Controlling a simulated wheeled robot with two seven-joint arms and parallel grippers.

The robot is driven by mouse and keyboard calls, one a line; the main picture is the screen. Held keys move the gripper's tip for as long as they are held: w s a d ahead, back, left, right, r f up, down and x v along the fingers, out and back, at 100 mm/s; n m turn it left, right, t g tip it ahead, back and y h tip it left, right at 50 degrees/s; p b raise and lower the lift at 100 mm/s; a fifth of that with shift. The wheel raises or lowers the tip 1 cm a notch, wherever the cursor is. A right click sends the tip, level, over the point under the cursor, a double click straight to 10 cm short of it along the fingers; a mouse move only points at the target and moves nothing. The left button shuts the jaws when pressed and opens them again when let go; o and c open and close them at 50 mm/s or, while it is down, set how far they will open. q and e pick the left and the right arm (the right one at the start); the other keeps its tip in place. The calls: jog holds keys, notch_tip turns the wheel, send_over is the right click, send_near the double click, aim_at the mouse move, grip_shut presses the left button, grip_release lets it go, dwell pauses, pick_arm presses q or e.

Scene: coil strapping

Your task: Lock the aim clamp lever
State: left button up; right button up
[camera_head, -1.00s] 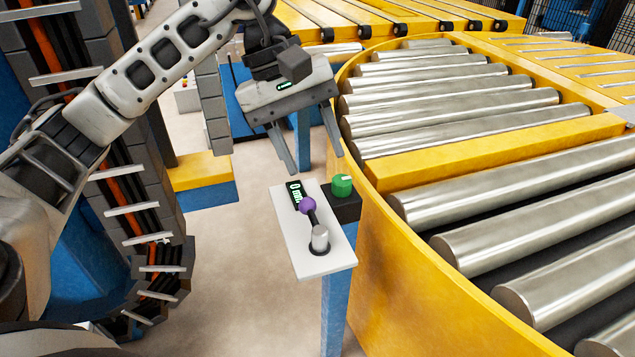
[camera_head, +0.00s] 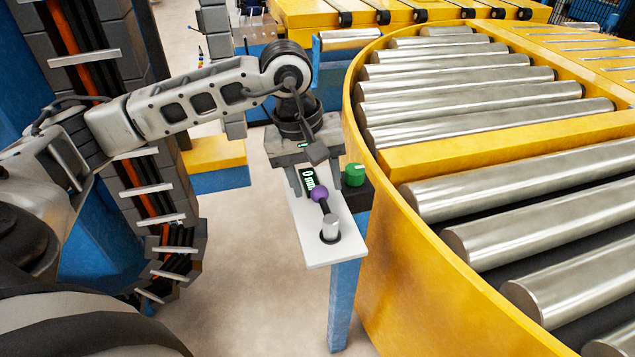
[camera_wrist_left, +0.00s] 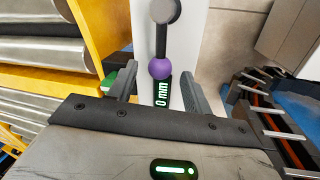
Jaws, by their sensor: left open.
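The clamp lever is a dark arm with a purple ball knob (camera_head: 319,193) on a silver pivot (camera_head: 330,228), mounted on a white plate (camera_head: 322,252). A green "0 mm" readout (camera_head: 308,179) lies beside the knob. In the left wrist view, the knob (camera_wrist_left: 161,69) shows between the fingertips, with the lever's pivot (camera_wrist_left: 164,12) beyond it. My left gripper (camera_wrist_left: 158,88) is open and points down at the plate's far end; its fingers stand apart on both sides of the knob, and I cannot tell whether they touch it. My right gripper is not in view.
A green knob (camera_head: 355,174) on a black block stands right beside the white plate. The yellow curved conveyor frame (camera_head: 400,270) with steel rollers fills the right side. A blue post (camera_head: 345,295) holds up the plate. Open floor lies to its left.

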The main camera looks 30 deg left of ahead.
pick_arm(q)
jog(key=shift+w+d+f, duration=0.1)
jog(key=shift+d+f, duration=0.05)
jog(key=shift+f, duration=0.7)
grip_shut()
